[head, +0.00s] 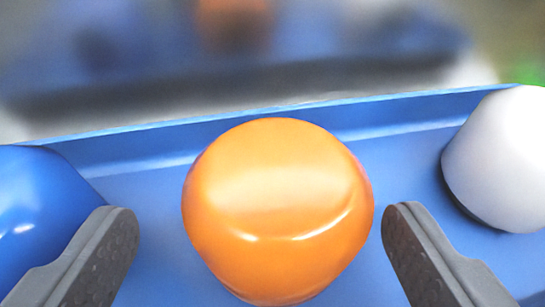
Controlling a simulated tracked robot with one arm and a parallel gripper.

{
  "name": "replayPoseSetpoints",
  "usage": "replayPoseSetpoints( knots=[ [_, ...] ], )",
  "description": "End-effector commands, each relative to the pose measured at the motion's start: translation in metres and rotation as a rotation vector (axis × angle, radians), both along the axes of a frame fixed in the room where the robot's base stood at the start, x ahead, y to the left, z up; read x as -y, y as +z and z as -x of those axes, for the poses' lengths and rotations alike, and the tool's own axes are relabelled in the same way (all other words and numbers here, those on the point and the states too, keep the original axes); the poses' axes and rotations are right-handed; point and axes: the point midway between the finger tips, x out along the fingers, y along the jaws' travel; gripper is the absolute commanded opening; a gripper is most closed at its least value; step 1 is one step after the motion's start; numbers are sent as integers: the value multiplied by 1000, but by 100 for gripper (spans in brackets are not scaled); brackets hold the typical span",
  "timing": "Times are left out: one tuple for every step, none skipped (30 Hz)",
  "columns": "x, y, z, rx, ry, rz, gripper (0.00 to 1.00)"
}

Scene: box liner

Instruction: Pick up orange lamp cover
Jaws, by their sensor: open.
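The orange lamp cover (278,205) is a glossy rounded piece in the middle of the head view, standing in a blue box liner (140,160). My gripper (260,215) is open. One grey finger is to the left of the cover and the other to its right, with a gap on each side, so the cover lies between the fingers in the picture. The lowest part of the cover is close to the bottom edge of the view.
A glossy blue piece (38,215) is at the left, behind the left finger. A white piece (503,160) is at the right in the same liner. The liner's raised rim (200,122) runs behind them. Beyond it, a blurred orange shape (233,20) shows.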

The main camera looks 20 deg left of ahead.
Motion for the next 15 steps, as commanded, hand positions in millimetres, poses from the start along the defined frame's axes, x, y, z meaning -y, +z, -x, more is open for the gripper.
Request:
replayPoseSetpoints(
  knots=[
    [-1, 0, -2, 0, 0, 0, 79],
    [-1, 0, -4, 0, 0, 0, 79],
    [-1, 0, -7, 1, 0, -1, 79],
    [-2, -1, -10, 1, 0, 0, 79],
    [-3, -1, -13, 2, 1, -1, 79],
    [-5, -2, -17, 2, 2, -1, 79],
    [-5, -3, -22, 1, 2, -3, 79],
    [-6, -4, -26, 1, 1, -3, 79],
    [-7, -6, -32, 0, 1, -2, 79],
    [-9, -8, -35, 1, 1, -1, 79],
    [-10, -10, -38, 1, 1, -1, 79],
    [-12, -12, -42, 0, 0, 0, 79],
    [-12, -14, -44, 0, -1, 0, 79],
    [-12, -15, -46, 0, -1, 0, 79],
    [-12, -15, -47, 1, -2, -1, 79]
  ],
)
